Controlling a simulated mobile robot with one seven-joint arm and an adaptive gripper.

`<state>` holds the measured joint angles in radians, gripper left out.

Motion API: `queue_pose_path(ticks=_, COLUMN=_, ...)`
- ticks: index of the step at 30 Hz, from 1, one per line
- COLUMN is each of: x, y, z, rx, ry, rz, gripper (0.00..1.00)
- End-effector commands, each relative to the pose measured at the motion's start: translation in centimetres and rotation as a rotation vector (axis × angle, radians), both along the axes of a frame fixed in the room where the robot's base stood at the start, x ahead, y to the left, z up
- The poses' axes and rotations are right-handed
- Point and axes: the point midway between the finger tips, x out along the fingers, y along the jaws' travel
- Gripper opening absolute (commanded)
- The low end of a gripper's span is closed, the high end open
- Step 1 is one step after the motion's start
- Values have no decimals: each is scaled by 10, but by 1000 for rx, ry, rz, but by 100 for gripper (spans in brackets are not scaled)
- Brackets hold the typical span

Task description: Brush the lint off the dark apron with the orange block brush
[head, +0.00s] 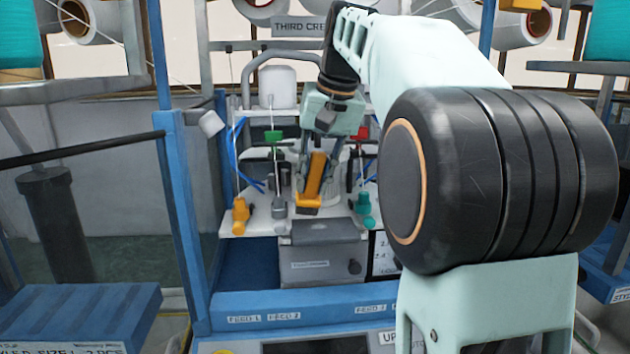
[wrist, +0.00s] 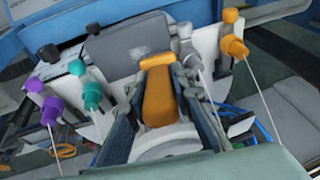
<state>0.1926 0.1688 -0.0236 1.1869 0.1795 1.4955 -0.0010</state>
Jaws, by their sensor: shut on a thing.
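The orange block brush (head: 317,176) is between the fingers of my gripper (head: 316,188), which is shut on it. Its wider orange head points down, with a dark underside low at the front. In the wrist view the brush (wrist: 158,92) lies between both fingers (wrist: 157,104), its head away from me. The dark grey sloped top (head: 322,232) of a grey box is just below and in front of the brush; it seems to be the apron, and it shows in the wrist view (wrist: 125,40). The brush looks apart from it.
An orange yarn fitting (head: 240,216) and a teal one (head: 364,208) stand on either side of the brush. A purple fitting (wrist: 51,109) shows at left in the wrist view. A blue post (head: 180,200) and blue front rail (head: 300,304) bound the machine.

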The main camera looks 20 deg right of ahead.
Motion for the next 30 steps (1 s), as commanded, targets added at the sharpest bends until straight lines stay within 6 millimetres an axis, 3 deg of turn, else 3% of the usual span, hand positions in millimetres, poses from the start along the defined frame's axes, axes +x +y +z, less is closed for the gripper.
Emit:
queue_pose_path(ticks=1, x=0, y=1, z=10, rx=0, ry=0, rz=0, gripper=0)
queue_pose_path(ticks=15, x=-1, y=6, z=51, rx=0, ry=0, rz=2, gripper=0)
queue_pose_path(ticks=30, x=-1, y=7, z=54, rx=-1, ry=0, rz=2, gripper=0)
